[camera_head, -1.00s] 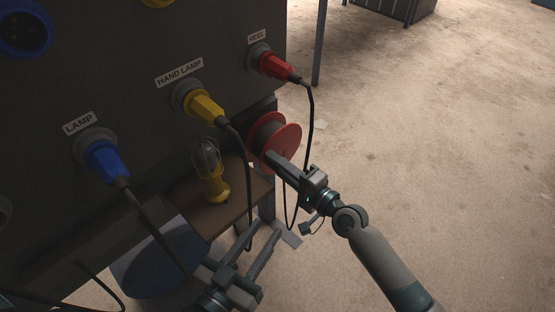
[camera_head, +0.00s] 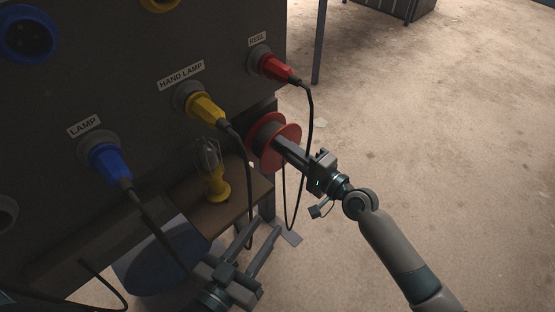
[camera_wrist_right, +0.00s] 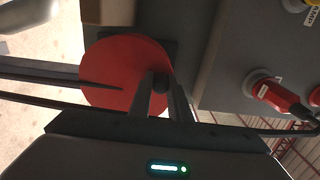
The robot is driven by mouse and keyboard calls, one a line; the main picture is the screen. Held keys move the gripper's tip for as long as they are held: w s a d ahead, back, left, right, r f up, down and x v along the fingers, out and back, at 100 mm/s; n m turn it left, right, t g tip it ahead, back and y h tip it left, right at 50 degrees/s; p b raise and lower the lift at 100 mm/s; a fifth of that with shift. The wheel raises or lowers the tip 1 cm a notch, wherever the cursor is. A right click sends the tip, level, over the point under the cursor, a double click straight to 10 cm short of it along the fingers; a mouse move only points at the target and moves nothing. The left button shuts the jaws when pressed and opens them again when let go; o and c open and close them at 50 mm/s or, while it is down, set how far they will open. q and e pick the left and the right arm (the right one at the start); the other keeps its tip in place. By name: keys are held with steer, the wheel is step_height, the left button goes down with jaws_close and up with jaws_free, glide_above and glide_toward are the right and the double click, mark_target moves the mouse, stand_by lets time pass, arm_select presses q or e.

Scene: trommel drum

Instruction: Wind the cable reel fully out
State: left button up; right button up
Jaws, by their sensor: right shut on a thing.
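The cable reel (camera_head: 293,133) has red flanges and a dark drum, and is mounted at the right end of the dark panel. Its red face also shows in the right wrist view (camera_wrist_right: 118,58). My right gripper (camera_head: 279,143) is at the reel's outer face. In the right wrist view its fingers are shut on a small dark crank knob (camera_wrist_right: 160,84) standing off the red face. A black cable (camera_head: 311,110) runs from the red plug (camera_head: 274,67) under the REEL label and hangs in a loop below the reel. My left gripper (camera_head: 263,225) is open and empty, below the shelf.
A yellow hand lamp (camera_head: 214,184) stands on the brown shelf (camera_head: 240,196). Yellow (camera_head: 205,107) and blue (camera_head: 108,163) plugs sit in the panel, their cables hanging near my left gripper. A blue tub (camera_head: 150,265) is below. The floor at right is open.

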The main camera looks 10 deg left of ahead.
steer(key=shift+w+d+r, duration=0.1)
steer(key=shift+w+r, duration=0.05)
steer(key=shift+w, duration=0.05)
steer(key=shift+w+d+r+b, duration=0.3)
steer(key=shift+w+d+b, duration=0.35)
steer(key=shift+w, duration=0.3)
steer(key=o, duration=1.7)
steer(key=shift+s+d+f, duration=0.1)
steer(key=v, duration=0.9)
